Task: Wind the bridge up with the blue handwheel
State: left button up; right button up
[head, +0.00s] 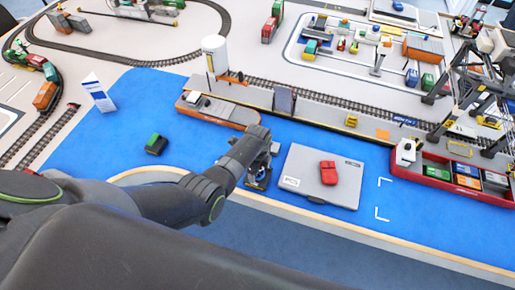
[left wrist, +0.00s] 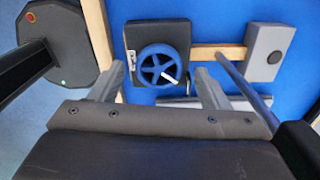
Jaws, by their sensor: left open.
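The blue handwheel (left wrist: 180,54) shows in the left wrist view, with a pale crank knob, on a dark box (left wrist: 176,32). My left gripper (left wrist: 160,76) is open, with one finger on each side of the wheel in the picture. I cannot tell whether the fingers touch it. In the head view my left gripper (head: 258,178) is at the front edge of the blue water, left of a grey flat deck (head: 300,183). The deck carries a red car (head: 328,172) and may be the bridge. My right gripper is out of view.
A wooden rail (left wrist: 222,52) runs from the dark box to a grey block (left wrist: 268,54). An orange barge (head: 228,114) lies behind the gripper, and a red container barge (head: 432,170) is under a gantry crane at right. A green-and-black block (head: 156,145) sits on the blue.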

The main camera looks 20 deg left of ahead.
pick_arm(q)
notch_tip(320, 180, up, 16)
jog(key=b, duration=0.1)
jog(key=shift+r, duration=0.15)
dwell(0.5)
jog(key=shift+a, duration=0.1)
dwell(0.7)
